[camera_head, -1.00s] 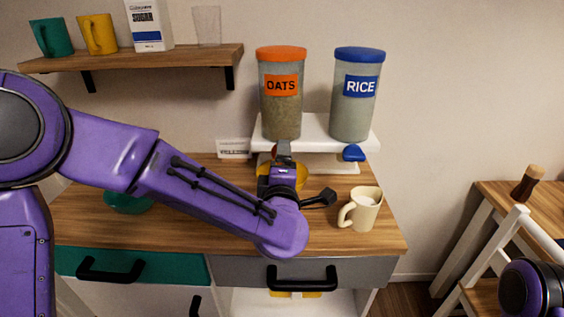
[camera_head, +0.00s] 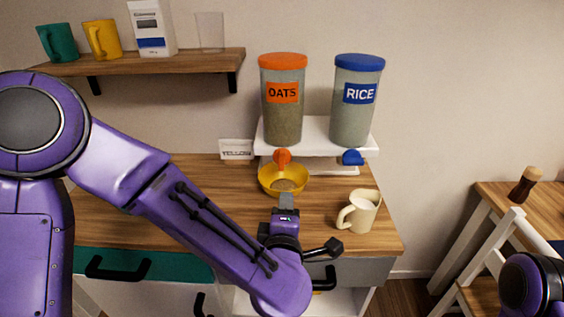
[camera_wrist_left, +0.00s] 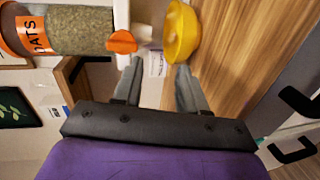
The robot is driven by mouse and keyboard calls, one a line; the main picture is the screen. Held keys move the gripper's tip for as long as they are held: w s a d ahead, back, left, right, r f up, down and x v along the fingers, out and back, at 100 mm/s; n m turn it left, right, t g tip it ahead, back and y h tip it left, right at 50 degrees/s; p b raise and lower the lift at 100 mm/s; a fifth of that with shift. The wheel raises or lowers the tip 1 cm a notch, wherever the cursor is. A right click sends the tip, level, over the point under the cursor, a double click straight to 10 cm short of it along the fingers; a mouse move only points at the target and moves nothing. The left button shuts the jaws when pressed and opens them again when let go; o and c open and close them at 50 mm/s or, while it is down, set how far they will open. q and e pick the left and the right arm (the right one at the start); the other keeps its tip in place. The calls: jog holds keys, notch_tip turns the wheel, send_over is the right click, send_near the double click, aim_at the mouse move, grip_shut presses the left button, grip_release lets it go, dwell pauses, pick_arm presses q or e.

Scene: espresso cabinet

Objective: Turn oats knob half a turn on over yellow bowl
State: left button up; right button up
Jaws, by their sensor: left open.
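The oats dispenser (camera_head: 283,112) has an orange lid and label and stands on a white stand. Its orange knob (camera_head: 282,157) is below it, at the stand's front; it also shows in the left wrist view (camera_wrist_left: 122,41). The yellow bowl (camera_head: 284,181) sits on the counter under the knob, with some oats-coloured contents in it; it also shows in the left wrist view (camera_wrist_left: 181,32). My left gripper (camera_head: 287,199) is open and empty, in front of the bowl and apart from the knob. My right gripper is out of view.
The rice dispenser (camera_head: 354,110) with its blue knob (camera_head: 352,157) stands to the right. A cream mug (camera_head: 358,212) stands on the counter at right. A small card (camera_head: 237,150) stands left of the stand. A shelf (camera_head: 150,63) with mugs and a box hangs at upper left.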

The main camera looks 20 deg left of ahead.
aim_at(282, 163)
pick_arm(q)
jog(key=w+a+r+n+p, duration=0.1)
jog(key=w+n+p, duration=0.2)
jog(key=n, duration=0.3)
jog(key=w+a+r+n+t+p, duration=0.1)
jog(key=w+r+n+p, duration=0.1)
jog(key=n, duration=0.4)
jog(key=w+a+r+n+t+y+p, duration=0.1)
jog(key=w+n+p, duration=0.2)
jog(key=n, duration=0.3)
jog(key=shift+w+a+r+p, duration=0.2)
jog(key=shift+w+a+p, duration=0.05)
jog(key=shift+w+p, duration=0.1)
jog(key=shift+w+a+f, duration=0.1)
jog(key=shift+w, duration=0.25)
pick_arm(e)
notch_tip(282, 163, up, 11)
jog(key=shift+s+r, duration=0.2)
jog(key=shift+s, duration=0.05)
pick_arm(q)
grip_shut()
